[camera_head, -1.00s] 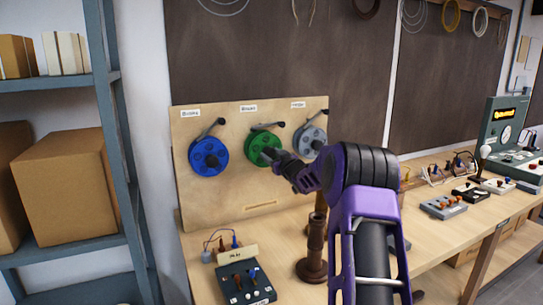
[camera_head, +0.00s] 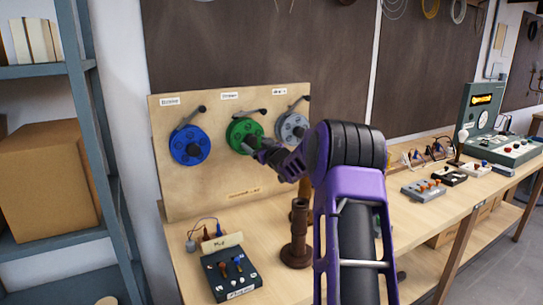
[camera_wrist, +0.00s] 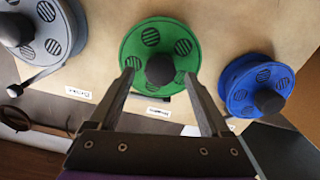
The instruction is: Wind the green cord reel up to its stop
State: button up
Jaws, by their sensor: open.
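The green cord reel (camera_head: 243,132) is the middle one of three reels on an upright wooden board. Its crank arm points up and to the right in the head view, with a dark knob at the end. In the wrist view the green reel (camera_wrist: 160,55) fills the upper middle, with a dark round knob (camera_wrist: 160,69) at its centre. My gripper (camera_wrist: 157,82) is open, its two fingers spread either side of that knob, with nothing held. In the head view my gripper (camera_head: 257,147) is in front of the reel's lower right; whether it touches is hidden.
A blue reel (camera_head: 189,146) is to the left and a grey reel (camera_head: 292,129) to the right on the same board (camera_head: 200,196). A brown turned post (camera_head: 297,235) and a black switch box (camera_head: 233,276) stand on the bench below. Shelving is at the left.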

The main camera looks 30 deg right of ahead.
jog(key=s+b, duration=0.1)
jog(key=s, duration=1.4)
jog(key=shift+s+d, duration=0.25)
jog(key=shift+s, duration=0.05)
jog(key=shift+w, duration=0.1)
